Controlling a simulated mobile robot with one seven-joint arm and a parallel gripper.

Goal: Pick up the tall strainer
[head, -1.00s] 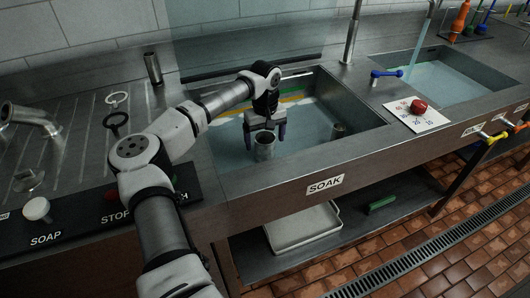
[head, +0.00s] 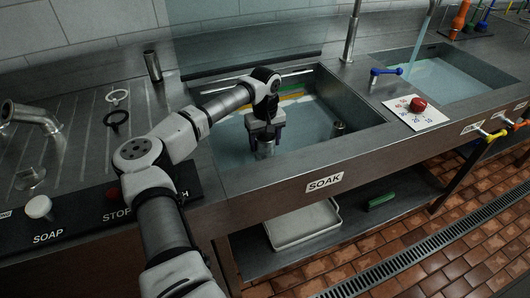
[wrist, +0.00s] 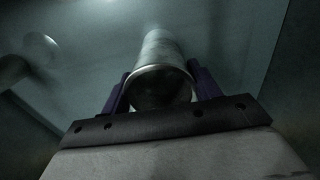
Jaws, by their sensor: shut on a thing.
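The tall strainer is a metal cylinder (head: 265,150) standing in the basin labelled SOAK, in the head view. My gripper (head: 265,138) is down in that basin with its fingers on either side of the strainer's upper part, shut on it. In the wrist view the strainer (wrist: 160,75) shows its round open rim between the two purple fingers of my gripper (wrist: 160,90). Its lower part is partly hidden in the head view, and I cannot tell whether it touches the basin floor.
The soak basin's front rim (head: 330,160) and side walls surround my gripper. Another short cylinder (head: 339,128) stands at the basin's right. A blue lever (head: 386,72) and a red knob (head: 418,104) sit right of the basin. A metal cylinder (head: 152,66) stands on the left drainboard.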

